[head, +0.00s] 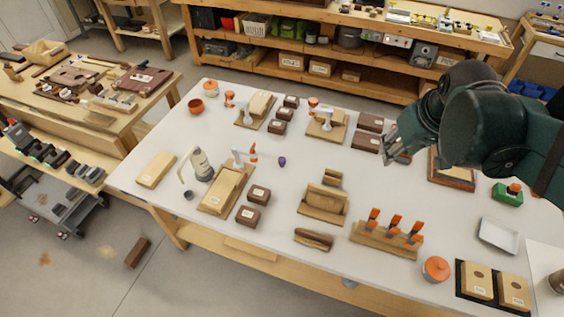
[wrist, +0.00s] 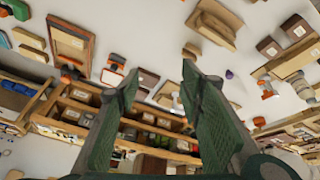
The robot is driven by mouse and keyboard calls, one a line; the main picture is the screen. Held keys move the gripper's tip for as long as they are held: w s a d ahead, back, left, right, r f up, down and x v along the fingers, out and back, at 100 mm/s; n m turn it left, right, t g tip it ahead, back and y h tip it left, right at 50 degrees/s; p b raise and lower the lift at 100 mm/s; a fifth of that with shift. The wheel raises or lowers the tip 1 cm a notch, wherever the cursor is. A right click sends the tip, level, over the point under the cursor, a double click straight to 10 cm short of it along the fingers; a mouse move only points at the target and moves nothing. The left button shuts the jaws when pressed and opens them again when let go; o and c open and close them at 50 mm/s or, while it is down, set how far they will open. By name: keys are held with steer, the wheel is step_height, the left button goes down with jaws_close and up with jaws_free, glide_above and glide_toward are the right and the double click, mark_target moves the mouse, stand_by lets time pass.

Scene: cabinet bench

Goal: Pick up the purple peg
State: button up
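The purple peg (head: 282,161) is a small dark purple piece standing on the white table near its middle in the head view. In the wrist view a small blue-purple piece (wrist: 229,74), likely the same peg, shows to the right of the fingers. My gripper (head: 390,152) is above the table, well to the right of the peg in the head view. In the wrist view my gripper (wrist: 160,78) has its two fingers apart with nothing held between them. The peg's lower part is too small to make out.
A wooden fixture with an orange clamp (head: 238,160) stands just left of the peg. Dark brown blocks (head: 259,194) lie below left, and a wooden cradle (head: 325,202) below right. Bare white tabletop (head: 320,155) lies between peg and gripper.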

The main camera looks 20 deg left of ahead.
steer(key=w+a+f+n+g, duration=0.1)
steer(key=w+a+f+n, duration=0.25)
steer(key=w+a, duration=0.45)
steer(key=n+g, duration=0.3)
steer(key=n, duration=0.4)
glide_above(283, 159)
steer(key=d, duration=0.1)
steer(key=shift+m+h, duration=0.25)
steer(key=shift+h, duration=0.15)
step_height(283, 159, down, 20)
steer(key=shift+d+r+p, duration=0.1)
steer(key=shift+p, duration=0.35)
steer(key=shift+a+f, duration=0.5)
steer(key=shift+f, duration=0.05)
steer(key=shift+f, duration=1.3)
